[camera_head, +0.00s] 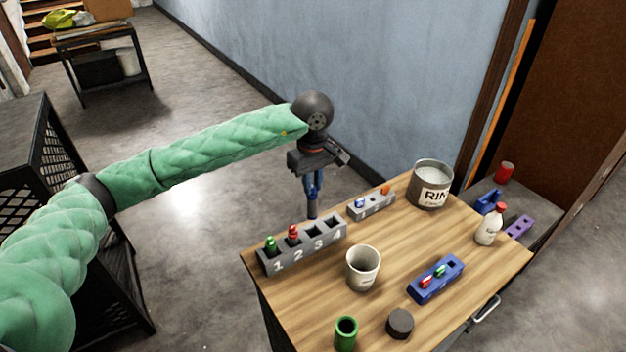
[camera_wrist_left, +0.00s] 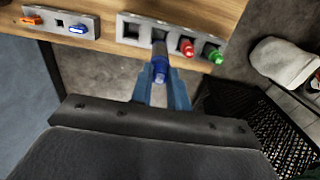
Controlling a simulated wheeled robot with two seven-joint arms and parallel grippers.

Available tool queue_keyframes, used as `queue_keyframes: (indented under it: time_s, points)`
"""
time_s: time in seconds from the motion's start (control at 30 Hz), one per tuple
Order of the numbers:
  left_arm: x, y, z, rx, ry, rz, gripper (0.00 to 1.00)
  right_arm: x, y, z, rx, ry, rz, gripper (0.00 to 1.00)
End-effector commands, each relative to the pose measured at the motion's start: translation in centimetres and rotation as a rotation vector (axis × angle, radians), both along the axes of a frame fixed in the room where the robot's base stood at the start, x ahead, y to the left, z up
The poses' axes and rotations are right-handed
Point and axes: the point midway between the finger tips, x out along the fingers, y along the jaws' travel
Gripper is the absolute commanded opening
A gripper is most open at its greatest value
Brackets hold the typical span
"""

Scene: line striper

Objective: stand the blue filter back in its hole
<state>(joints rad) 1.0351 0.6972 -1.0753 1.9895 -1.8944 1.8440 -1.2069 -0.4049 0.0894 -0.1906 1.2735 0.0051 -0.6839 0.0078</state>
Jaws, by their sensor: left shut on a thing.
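The grey numbered block (camera_head: 302,256) lies along the left back edge of the wooden table. A green filter (camera_head: 271,244) stands at hole 1 and a red filter (camera_head: 293,234) at hole 2. Holes 3 and 4 look empty; in the left wrist view, hole 3 (camera_wrist_left: 160,34) and hole 4 (camera_wrist_left: 131,30) are dark squares. My left gripper (camera_head: 313,190) is shut on the blue filter (camera_wrist_left: 160,70), just beyond the block's far side, pointing down. The filter's end appears close to hole 3 in the wrist view; the exact gap cannot be told. My right gripper is not in view.
A smaller grey block (camera_head: 371,205) with blue and orange pieces stands behind. A white cup (camera_head: 363,267), a blue block (camera_head: 436,279), a tin (camera_head: 432,185), a bottle (camera_head: 489,224), a green cylinder (camera_head: 345,333) and a dark puck (camera_head: 400,323) share the table.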

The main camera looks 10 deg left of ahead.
Motion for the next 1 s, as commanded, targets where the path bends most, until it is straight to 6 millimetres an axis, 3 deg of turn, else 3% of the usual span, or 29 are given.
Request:
queue_keyframes:
  time_s: [0.6, 1.0]
  points:
    - [0.0, 0.0, -4.5, 0.000, 0.000, -0.001, 0.00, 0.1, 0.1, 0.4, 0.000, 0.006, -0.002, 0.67]
    - [0.0, 0.0, -4.8, 0.001, -0.001, -0.001, 0.00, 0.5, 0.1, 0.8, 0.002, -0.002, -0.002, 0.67]
